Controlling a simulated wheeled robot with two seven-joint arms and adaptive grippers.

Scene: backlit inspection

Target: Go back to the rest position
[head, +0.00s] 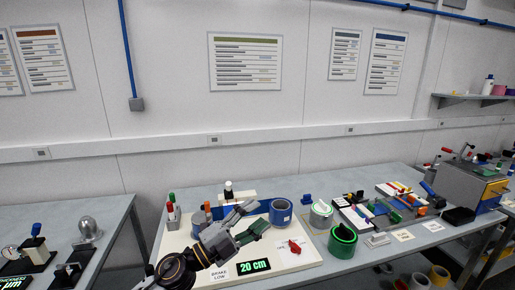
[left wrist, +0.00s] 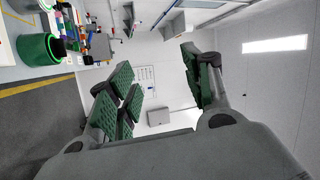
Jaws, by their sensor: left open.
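My left gripper (head: 250,222) comes in from the lower left in the head view, above the white board (head: 290,262) on the table. In the left wrist view its green-padded fingers (left wrist: 163,90) are spread wide apart with nothing between them. The gripper points toward the wall and the room's far side. A blue cylinder (head: 281,211) stands just right of the fingers in the head view. My right gripper does not show in either view.
A "20 cm" display (head: 254,267), a red piece (head: 295,247), a green-ringed cylinder (head: 342,241) and a grey cylinder (head: 321,213) are close by. Tools and trays fill the table's right side. A second table (head: 108,215) stands left, across a gap.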

